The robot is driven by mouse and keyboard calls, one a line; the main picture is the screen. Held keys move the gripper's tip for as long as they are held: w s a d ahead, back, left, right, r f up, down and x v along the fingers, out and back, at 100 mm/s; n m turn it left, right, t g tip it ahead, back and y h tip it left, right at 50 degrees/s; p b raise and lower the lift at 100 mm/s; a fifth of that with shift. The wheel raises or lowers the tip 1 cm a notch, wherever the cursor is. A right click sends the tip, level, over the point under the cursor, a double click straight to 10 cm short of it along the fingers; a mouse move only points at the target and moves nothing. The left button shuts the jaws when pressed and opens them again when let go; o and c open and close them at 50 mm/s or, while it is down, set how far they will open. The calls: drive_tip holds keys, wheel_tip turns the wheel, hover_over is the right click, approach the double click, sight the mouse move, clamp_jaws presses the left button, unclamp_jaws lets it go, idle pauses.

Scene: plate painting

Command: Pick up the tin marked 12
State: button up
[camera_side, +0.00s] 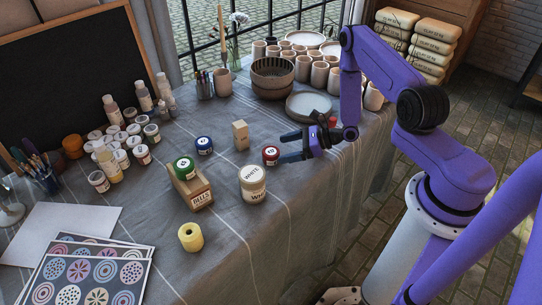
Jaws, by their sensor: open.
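Three small tins with numbered white lids stand apart from the other paints; the digits are too small to read surely, so I cannot tell which is marked 12. A red tin (271,156) stands on the cloth right of the wooden block. A blue tin (204,146) stands left of that block. A green tin (184,169) sits on top of a small wooden box (196,193). My gripper (282,147) is open and empty, its fingers pointing left, with the tips just right of the red tin. I cannot tell whether they touch it.
A large white paint jar (252,188) stands just in front of the red tin. The wooden block (240,135) is behind left. Plates (309,106), bowls (272,80) and cups stand behind my gripper. A yellow roll (191,238) lies in front; the cloth at front right is clear.

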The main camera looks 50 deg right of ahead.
sight(271, 154)
drive_tip(key=shift+x, duration=3.1)
drive_tip(key=shift+s+a+f, duration=0.1)
drive_tip(key=shift+s+f, duration=0.05)
drive_tip(key=c, duration=1.1)
